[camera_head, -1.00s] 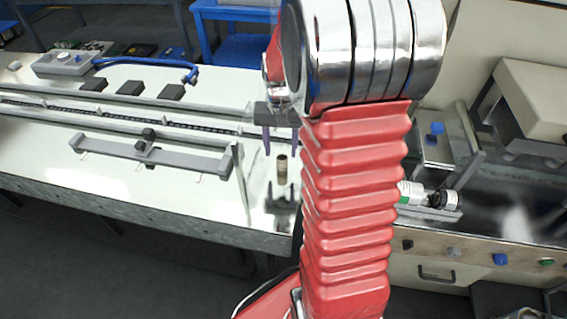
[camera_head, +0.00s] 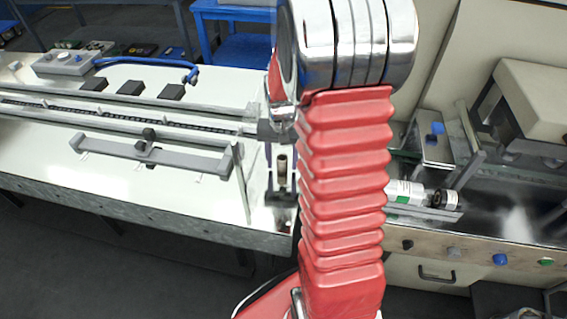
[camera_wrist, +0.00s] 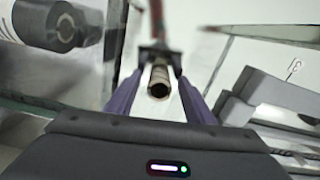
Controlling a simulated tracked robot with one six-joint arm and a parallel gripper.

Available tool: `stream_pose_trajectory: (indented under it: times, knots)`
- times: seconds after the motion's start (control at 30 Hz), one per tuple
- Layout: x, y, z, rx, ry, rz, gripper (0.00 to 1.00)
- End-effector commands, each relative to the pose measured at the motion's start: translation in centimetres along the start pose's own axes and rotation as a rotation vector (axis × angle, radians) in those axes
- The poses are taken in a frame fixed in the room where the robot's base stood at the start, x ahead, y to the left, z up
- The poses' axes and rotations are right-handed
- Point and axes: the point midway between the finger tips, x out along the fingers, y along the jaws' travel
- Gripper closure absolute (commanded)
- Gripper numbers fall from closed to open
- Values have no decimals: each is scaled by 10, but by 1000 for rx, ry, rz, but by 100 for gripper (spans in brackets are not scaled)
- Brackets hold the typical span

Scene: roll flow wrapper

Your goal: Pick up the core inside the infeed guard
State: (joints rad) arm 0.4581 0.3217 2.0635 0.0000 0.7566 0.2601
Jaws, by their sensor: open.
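The core (camera_head: 282,168) is a small brown tube standing upright in a dark forked holder (camera_head: 283,198) at the right end of the white table. In the wrist view the core (camera_wrist: 160,84) shows its dark open end, between the two purple fingers of my gripper (camera_wrist: 161,76). The fingers are open, one on each side, and I see no clear contact. In the head view my arm hides most of the gripper. A thin upright panel (camera_head: 241,185), which seems to be part of the infeed guard, stands just left of the core; clear panes also show in the wrist view.
A grey bar fixture (camera_head: 190,157) and a long conveyor channel (camera_head: 120,117) lie left of the core. A white and black roll (camera_head: 408,192) lies on the machine at right. In the wrist view grey blocks (camera_wrist: 275,90) stand close on the right.

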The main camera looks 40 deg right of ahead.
Motion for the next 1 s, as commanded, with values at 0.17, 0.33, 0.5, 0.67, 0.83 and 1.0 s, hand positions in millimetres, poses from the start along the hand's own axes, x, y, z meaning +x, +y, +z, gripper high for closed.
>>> stream_pose_trajectory:
  times: [0.17, 0.33, 0.5, 0.67, 0.83, 1.0]
  knots:
    - [0, 0, 0, 0, 0, 0, 52]
    - [0, 0, 0, 1, 0, 0, 52]
    - [0, 0, 0, 1, 0, 0, 56]
    - [-1, 0, 0, 1, 0, 0, 67]
    - [-1, 0, 0, 1, 0, 0, 79]
    - [0, 0, 0, 1, 0, 0, 91]
